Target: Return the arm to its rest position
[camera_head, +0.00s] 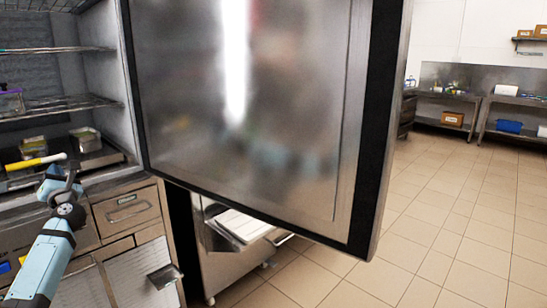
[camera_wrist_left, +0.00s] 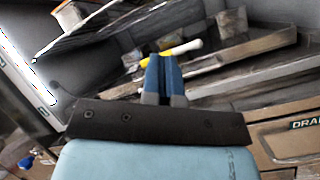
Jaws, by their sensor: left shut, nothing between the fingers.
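My left arm (camera_head: 42,262) comes in from the lower left, pale blue with a dark grey wrist. Its gripper (camera_head: 66,170) is in front of the open freezer's lower part, near a yellow and white long-handled thing (camera_head: 36,162). In the left wrist view the blue fingers (camera_wrist_left: 163,62) are together and empty. The yellow and white thing (camera_wrist_left: 170,50) shows just beyond the fingertips there; I cannot tell whether they touch it. My right gripper is not in view.
The large steel freezer door (camera_head: 245,110) stands open, right of my left arm. Wire shelves (camera_head: 65,104) and small containers (camera_head: 86,139) are inside the freezer. Drawers (camera_head: 128,208) are below. A steel cart (camera_head: 240,262) stands behind the door. Tiled floor (camera_head: 450,220) is clear at right.

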